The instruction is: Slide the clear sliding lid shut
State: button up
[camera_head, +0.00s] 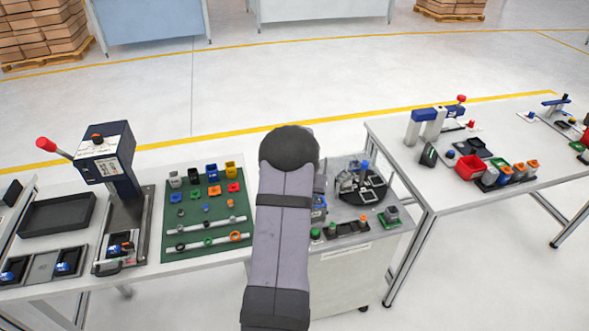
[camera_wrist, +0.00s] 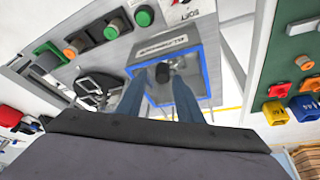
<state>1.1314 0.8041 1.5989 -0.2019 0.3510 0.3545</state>
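In the wrist view a box with a blue rim (camera_wrist: 207,75) stands below my gripper, its grey inside partly visible. A dark round knob (camera_wrist: 162,72) shows over the box; it appears to belong to the clear lid, whose edges I cannot make out. My gripper (camera_wrist: 160,80) is open, with its two blue-grey fingers apart on either side of the knob. I cannot tell whether either finger touches it. In the head view a blue part of the box (camera_head: 319,209) shows beside my arm, which hides most of it and the gripper.
Green and orange push buttons (camera_wrist: 111,32) line a panel next to the box. A black round fixture (camera_head: 362,190) stands on the same bench to the right. A green mat (camera_head: 180,232) with small coloured parts lies to the left.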

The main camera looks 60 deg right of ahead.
jog(key=shift+r+p, duration=1.65)
jog(key=shift+r, duration=1.3)
jog(key=shift+a+f, duration=0.1)
jog(key=s+a+f+n+g+y, duration=0.1)
jog(key=s+a+f+y, duration=0.25)
jog(key=a, duration=0.65)
jog(key=s+a+f+n+g+y, duration=0.15)
jog(key=s+a, duration=0.25)
jog(key=a, duration=0.5)
jog(key=w+a+r+n, duration=0.2)
jog(key=a+r+n, duration=0.1)
jog(key=a, duration=0.8)
jog(key=w+a+r+n+t+b, duration=0.1)
jog(key=a+r+n, duration=0.3)
jog(key=a, duration=0.6)
jog(key=w+a+r+n+b, duration=0.1)
jog(key=w+a+r+n, duration=0.2)
jog(key=a, duration=0.8)
jog(key=w+n, duration=0.1)
jog(key=n, duration=0.1)
jog(key=shift+a+r+n+h, duration=0.25)
jog(key=shift+a+n+h, duration=0.05)
jog(key=shift+n, duration=0.05)
jog(key=shift+f, duration=0.15)
